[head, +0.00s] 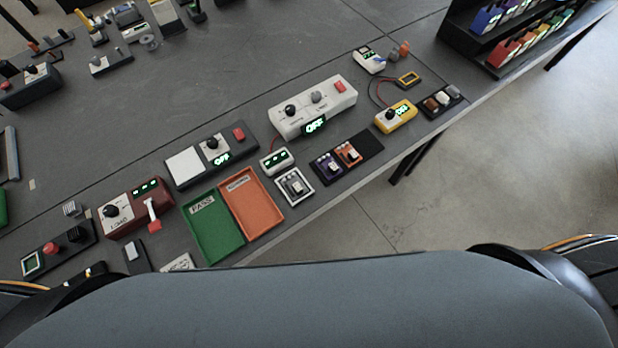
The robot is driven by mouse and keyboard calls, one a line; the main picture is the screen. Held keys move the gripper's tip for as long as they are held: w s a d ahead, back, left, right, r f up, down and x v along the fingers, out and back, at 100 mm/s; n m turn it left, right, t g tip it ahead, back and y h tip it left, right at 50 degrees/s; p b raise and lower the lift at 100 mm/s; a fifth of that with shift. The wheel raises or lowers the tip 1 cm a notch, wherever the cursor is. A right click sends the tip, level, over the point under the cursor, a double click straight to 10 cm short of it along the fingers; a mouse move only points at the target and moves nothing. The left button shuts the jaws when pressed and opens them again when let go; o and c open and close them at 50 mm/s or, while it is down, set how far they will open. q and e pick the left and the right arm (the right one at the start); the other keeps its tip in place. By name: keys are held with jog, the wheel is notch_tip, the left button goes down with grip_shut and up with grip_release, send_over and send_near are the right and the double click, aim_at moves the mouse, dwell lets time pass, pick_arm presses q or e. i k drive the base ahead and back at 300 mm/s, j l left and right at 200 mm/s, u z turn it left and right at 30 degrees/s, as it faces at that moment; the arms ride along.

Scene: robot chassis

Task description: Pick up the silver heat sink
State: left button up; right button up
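A small silver ribbed block (72,209), which looks like the heat sink, sits on the grey table at the left, behind a black panel (58,250). It is small in the picture, so its fins are hard to make out. A black finned block (77,234) sits on that panel, next to a red button (51,248). Neither of my grippers shows in the head view, so I cannot see where they are or what they hold.
A dark red meter (135,207) stands right of the silver block. Green (213,226) and orange (252,205) trays lie near the front edge. White (312,107) and yellow (395,116) instruments stand farther right. A black rack (468,34) stands at the far right. The table behind the instruments is mostly clear.

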aim_at(72, 210)
jog(key=u, duration=2.05)
